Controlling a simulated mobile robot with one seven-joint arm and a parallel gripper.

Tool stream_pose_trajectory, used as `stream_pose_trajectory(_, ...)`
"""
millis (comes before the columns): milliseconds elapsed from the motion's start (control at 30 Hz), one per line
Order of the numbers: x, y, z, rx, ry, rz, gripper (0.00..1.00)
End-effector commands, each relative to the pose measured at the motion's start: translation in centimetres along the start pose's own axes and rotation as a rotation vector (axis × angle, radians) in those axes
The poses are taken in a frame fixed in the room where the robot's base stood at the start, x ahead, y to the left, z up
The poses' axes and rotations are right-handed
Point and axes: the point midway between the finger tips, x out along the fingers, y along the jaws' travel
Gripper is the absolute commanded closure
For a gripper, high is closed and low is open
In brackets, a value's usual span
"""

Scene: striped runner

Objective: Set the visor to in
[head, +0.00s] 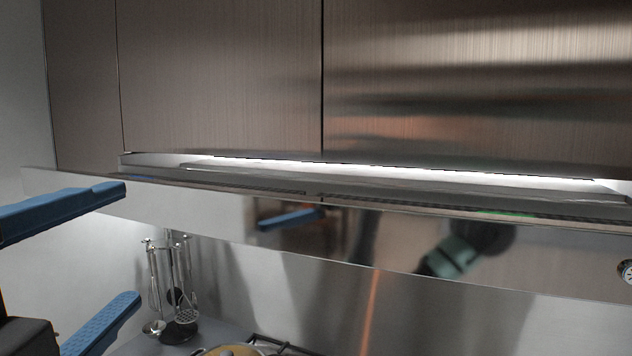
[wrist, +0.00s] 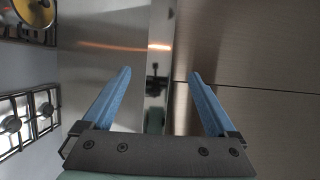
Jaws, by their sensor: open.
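The visor (head: 300,235) is a long shiny steel strip under the upper cabinets in the head view. It stands out in front of the cabinet doors, with a lit gap along its top. In the wrist view the visor (wrist: 159,35) is a narrow upright band between the finger tips, mirroring my gripper. My gripper (head: 132,245) is open and empty at the left in the head view, its blue fingers one above the other, in front of the visor's left part. Both fingers also show in the wrist view (wrist: 160,73). I cannot tell whether they touch the visor.
Steel cabinet doors (head: 220,75) fill the top. Below the visor, utensils (head: 175,290) hang on a rack at the left, near a pan (head: 230,350) at the bottom edge. The wrist view shows hob grates (wrist: 15,125) at the left. A round dial (head: 627,270) is at the right.

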Motion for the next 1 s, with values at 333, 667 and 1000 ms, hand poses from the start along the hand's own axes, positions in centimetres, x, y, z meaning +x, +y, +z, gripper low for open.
stream_pose_trajectory(333,3.7,-0.3,-0.2,-0.003,0.003,0.007,0.07)
stream_pose_trajectory(667,9.9,-0.2,-0.1,0.000,-0.001,0.003,0.07)
stream_pose_trajectory(1000,11.9,0.0,-0.1,0.002,-0.003,-0.001,0.07)
